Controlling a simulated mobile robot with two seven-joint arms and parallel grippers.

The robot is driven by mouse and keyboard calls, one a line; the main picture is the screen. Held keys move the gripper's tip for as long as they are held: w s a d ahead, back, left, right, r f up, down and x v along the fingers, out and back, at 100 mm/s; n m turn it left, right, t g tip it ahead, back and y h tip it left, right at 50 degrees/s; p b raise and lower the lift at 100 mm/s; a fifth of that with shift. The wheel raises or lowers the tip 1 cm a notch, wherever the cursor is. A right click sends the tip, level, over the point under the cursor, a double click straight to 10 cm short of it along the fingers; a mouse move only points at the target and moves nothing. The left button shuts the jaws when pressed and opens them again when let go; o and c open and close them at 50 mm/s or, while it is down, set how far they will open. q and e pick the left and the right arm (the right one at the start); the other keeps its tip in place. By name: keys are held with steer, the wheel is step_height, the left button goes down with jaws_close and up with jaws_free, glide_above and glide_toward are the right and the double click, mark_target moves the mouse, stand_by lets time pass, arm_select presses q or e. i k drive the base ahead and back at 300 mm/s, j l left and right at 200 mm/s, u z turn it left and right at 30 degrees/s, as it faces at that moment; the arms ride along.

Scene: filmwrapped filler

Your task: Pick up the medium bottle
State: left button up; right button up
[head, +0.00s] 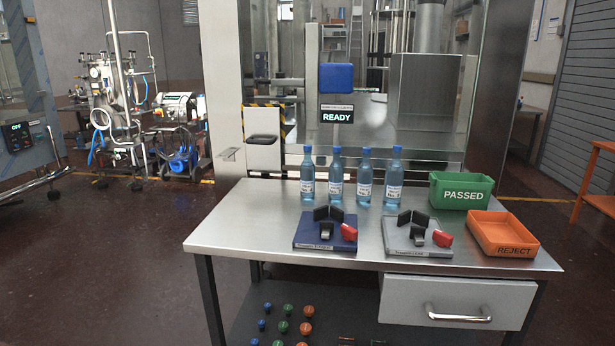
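Several blue-tinted clear bottles with blue caps and white labels stand upright in a row on the metal table (240,215). They are the leftmost bottle (307,176), the second bottle (336,177), the third bottle (364,177) and the rightmost bottle (393,180). They look close to the same height, and their label text is too small to read. I cannot tell which one is the medium bottle. Neither of my grippers shows in the head view.
A blue-based fixture (318,244) and a grey-based fixture (415,250) sit in front of the bottles, each with a red part. A green PASSED bin (461,194) and an orange REJECT tray (502,233) stand at right. The table's left side is clear.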

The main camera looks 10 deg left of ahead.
mark_target(308, 168)
steer(key=i+j+z, duration=0.2)
steer(key=j, duration=0.15)
steer(key=j+z, duration=0.25)
steer(key=i+j+z, duration=0.2)
steer(key=j, duration=0.35)
steer(key=k+l, duration=0.05)
